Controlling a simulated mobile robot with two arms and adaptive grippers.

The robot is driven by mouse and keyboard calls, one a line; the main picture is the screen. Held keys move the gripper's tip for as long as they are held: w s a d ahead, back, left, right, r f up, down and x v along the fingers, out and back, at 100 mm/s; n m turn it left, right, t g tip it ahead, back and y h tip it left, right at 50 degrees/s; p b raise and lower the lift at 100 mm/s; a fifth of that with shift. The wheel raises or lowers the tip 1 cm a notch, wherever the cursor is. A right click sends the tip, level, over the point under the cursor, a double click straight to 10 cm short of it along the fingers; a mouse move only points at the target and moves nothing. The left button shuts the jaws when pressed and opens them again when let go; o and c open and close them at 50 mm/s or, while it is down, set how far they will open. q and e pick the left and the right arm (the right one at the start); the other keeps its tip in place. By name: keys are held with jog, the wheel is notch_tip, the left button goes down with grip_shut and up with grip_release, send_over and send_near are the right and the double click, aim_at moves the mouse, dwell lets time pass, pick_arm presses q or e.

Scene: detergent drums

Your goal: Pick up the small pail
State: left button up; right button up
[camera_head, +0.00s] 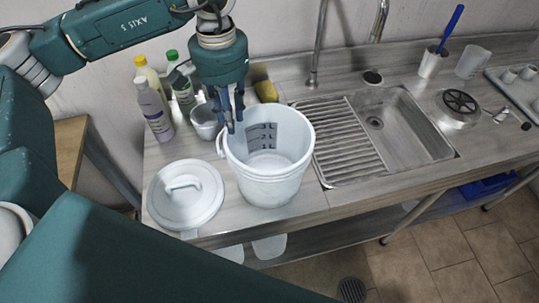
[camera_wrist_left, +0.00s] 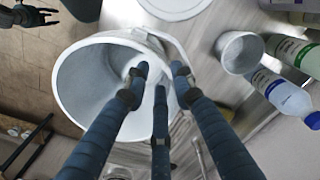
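The small pail (camera_head: 270,185) is a white bucket with litre marks inside, standing upright and open on the steel counter. In the left wrist view the pail (camera_wrist_left: 85,75) lies below my fingers, with its pale handle strip near the fingertips. My left gripper (camera_head: 232,118) points down at the pail's left rear rim. In the left wrist view the fingers of my left gripper (camera_wrist_left: 160,80) are spread apart, around the rim area; I cannot tell whether they touch it. My right gripper (camera_wrist_left: 35,15) shows at the upper left of that view, fingers apart and empty.
A white lid (camera_head: 187,195) lies left of the pail. A small grey-white cup (camera_head: 206,121), bottles (camera_head: 155,108) and a yellow sponge (camera_head: 266,91) stand behind. The ribbed drainboard (camera_head: 352,140) and sink (camera_head: 405,125) are right of the pail. The counter's front edge is close.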

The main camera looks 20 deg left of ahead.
aim_at(235, 137)
pick_arm(q)
jog(key=shift+f, duration=0.4)
jog(key=shift+w+f, duration=0.15)
jog(key=shift+f, duration=0.15)
notch_tip(235, 137, down, 5)
jog(key=shift+w+r+p, duration=0.1)
jog(key=shift+r+p, duration=0.1)
jog(key=shift+p, duration=0.65)
jog(key=shift+f, duration=0.25)
jog(key=c, duration=0.6)
grip_shut()
pick_arm(e)
jog(key=shift+w+d+r, duration=0.1)
jog(key=shift+d+r, duration=0.1)
jog(key=shift+r, duration=0.7)
